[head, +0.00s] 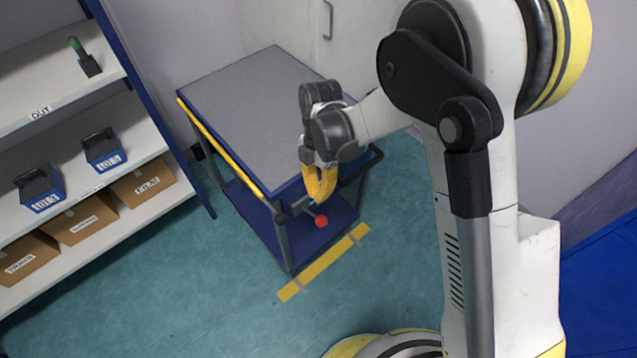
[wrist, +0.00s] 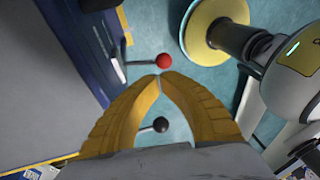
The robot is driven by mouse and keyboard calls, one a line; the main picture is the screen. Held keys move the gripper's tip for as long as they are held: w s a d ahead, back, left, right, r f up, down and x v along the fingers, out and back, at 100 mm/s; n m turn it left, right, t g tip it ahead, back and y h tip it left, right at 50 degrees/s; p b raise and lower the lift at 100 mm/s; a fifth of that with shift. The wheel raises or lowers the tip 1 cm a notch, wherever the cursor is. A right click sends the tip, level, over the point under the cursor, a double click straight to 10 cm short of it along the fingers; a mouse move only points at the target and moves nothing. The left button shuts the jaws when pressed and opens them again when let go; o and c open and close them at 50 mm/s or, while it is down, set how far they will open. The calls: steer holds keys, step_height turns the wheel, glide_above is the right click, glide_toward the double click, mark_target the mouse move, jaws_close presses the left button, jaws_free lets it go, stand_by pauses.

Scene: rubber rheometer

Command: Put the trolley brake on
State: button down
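The trolley (head: 255,110) has a grey top, blue sides and a lower blue shelf; it stands beside the shelving. The wrist view shows the red knob (wrist: 164,60) just past my fingertips and the black knob (wrist: 160,125) in the gap framed by the fingers. My gripper (head: 318,200) has yellow fingers pointing down above the red knob. In the wrist view its fingertips (wrist: 160,76) meet, with nothing visibly held. Contact with the knob cannot be told.
A black handle (head: 365,167) sticks out at the trolley's near right corner. Yellow floor tape (head: 322,264) runs in front of the trolley. Shelving (head: 135,165) with blue bins and cardboard boxes stands at the left. The floor between shelving and trolley is clear.

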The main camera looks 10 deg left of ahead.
mark_target(318, 217)
steer(key=b+x, duration=0.2)
steer(key=x, duration=0.4)
steer(key=shift+w, duration=0.1)
